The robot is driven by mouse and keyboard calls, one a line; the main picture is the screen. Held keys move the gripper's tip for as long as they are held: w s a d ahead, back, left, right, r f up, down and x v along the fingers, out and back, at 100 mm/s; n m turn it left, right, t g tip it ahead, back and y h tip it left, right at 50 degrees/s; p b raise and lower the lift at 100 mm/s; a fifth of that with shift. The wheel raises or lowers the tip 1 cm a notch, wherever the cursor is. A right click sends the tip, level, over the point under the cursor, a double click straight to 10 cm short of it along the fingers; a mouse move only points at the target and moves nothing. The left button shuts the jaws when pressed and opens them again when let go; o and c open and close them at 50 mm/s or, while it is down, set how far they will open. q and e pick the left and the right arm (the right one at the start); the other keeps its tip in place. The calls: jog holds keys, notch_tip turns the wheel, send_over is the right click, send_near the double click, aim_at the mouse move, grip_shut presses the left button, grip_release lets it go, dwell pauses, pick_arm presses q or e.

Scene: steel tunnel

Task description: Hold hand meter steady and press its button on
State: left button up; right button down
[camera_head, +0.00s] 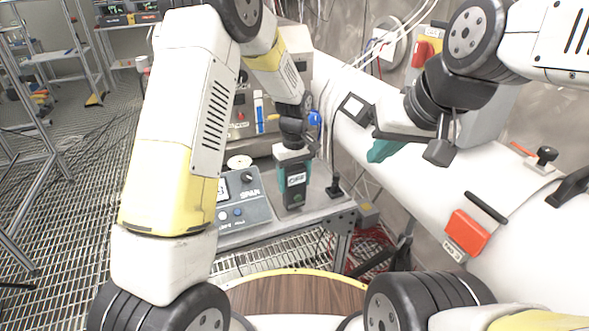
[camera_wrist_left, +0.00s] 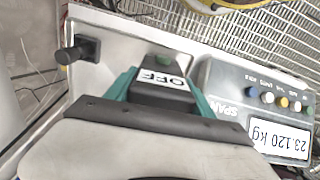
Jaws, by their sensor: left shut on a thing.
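The hand meter (camera_head: 296,190) is a dark upright block with a white label reading OFF and a green button low on its face. My left gripper (camera_head: 294,178) is shut on it, with teal fingers on both sides, above the bench's front edge. In the left wrist view the meter (camera_wrist_left: 163,84) sits between the teal fingers of my left gripper (camera_wrist_left: 160,95), its label upside down. Whether its base touches the bench is unclear. My right gripper (camera_head: 383,150) is up and to the right, apart from the meter, over the white pipe; its finger gap is hidden.
A grey SPAN scale box (camera_head: 240,208) with knobs stands left of the meter; its display reads 23.120 kg in the left wrist view (camera_wrist_left: 280,140). A black-knobbed switch (camera_head: 335,188) stands right of the meter. The white pipe (camera_head: 400,180) carries a red box (camera_head: 467,233).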

aim_at(294, 187)
dwell(3.8)
jog(key=s+a+f+m+g+y, duration=0.1)
jog(key=a+f+m+g+y, duration=0.1)
jog(key=a+f+g+y, duration=0.9)
jog(key=w+d+f+m+t, duration=0.1)
jog(key=w+f+m+t, duration=0.25)
jog(key=f, duration=0.35)
jog(key=w+d+f+m+t+h, duration=0.1)
jog(key=w+f+m+t, duration=0.1)
jog(key=w+f+t, duration=0.4)
jog(key=w+d+f+m+t, duration=0.2)
jog(key=f+m+t, duration=0.1)
jog(key=f, duration=0.5)
jog(key=shift+n, duration=0.25)
jog(key=shift+w+a+r, duration=0.1)
jog(key=shift+w+a, duration=0.6)
jog(key=shift+w, duration=0.6)
jog(key=shift+w+a+r, duration=0.1)
jog(key=shift+w+a, duration=0.65)
jog(key=shift+w, duration=0.5)
jog(key=shift+w+a, duration=0.7)
jog(key=shift+w, duration=0.6)
